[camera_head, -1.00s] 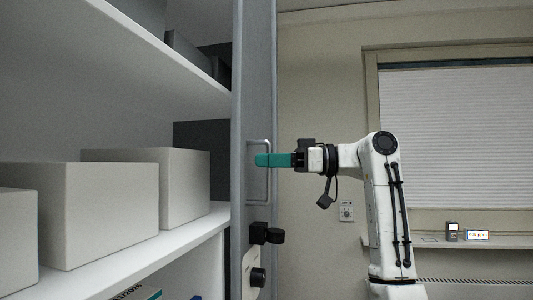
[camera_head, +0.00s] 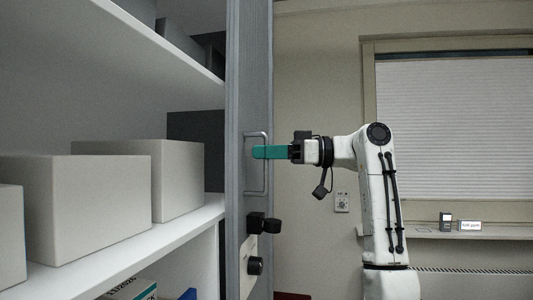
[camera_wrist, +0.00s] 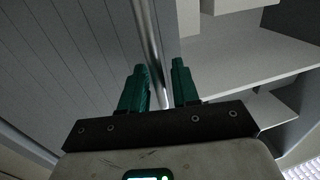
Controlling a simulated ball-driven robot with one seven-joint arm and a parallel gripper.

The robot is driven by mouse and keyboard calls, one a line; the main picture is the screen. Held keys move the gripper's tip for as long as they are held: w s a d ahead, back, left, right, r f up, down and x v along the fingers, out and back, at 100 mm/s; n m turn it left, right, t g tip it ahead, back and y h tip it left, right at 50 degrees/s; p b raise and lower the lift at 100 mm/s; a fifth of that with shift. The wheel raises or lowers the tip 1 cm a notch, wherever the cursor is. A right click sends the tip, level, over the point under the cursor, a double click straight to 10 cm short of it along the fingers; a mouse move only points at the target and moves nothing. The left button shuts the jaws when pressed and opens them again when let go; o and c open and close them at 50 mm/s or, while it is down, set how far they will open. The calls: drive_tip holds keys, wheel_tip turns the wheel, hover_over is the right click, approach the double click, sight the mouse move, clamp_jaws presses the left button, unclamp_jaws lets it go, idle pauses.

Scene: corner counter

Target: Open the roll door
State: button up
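The roll door (camera_head: 240,100) is a tall grey slatted panel, seen nearly edge-on in the head view. To its left the cabinet stands open, showing shelves. A metal bar handle (camera_head: 265,180) is mounted upright on the door. My gripper (camera_head: 256,152) reaches in from the right, its teal fingers at the handle's upper half. In the wrist view the slatted door (camera_wrist: 70,60) fills the left and the handle bar (camera_wrist: 148,40) runs between the two fingers (camera_wrist: 160,78). The fingers are apart, around the bar, with a gap on the right side; contact cannot be told.
Pale boxes (camera_head: 100,200) stand on the white shelf (camera_head: 130,250). Black knobs (camera_head: 262,223) stick out of the door side below the handle. A window with a blind (camera_head: 460,130) and a sill (camera_head: 450,233) lie to the right.

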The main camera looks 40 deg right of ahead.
drive_tip(key=b+v, duration=0.2)
drive_tip(key=v, duration=0.8)
drive_tip(key=shift+s+d+b, duration=0.25)
drive_tip(key=shift+d+b, duration=0.05)
drive_tip(key=shift+d, duration=0.05)
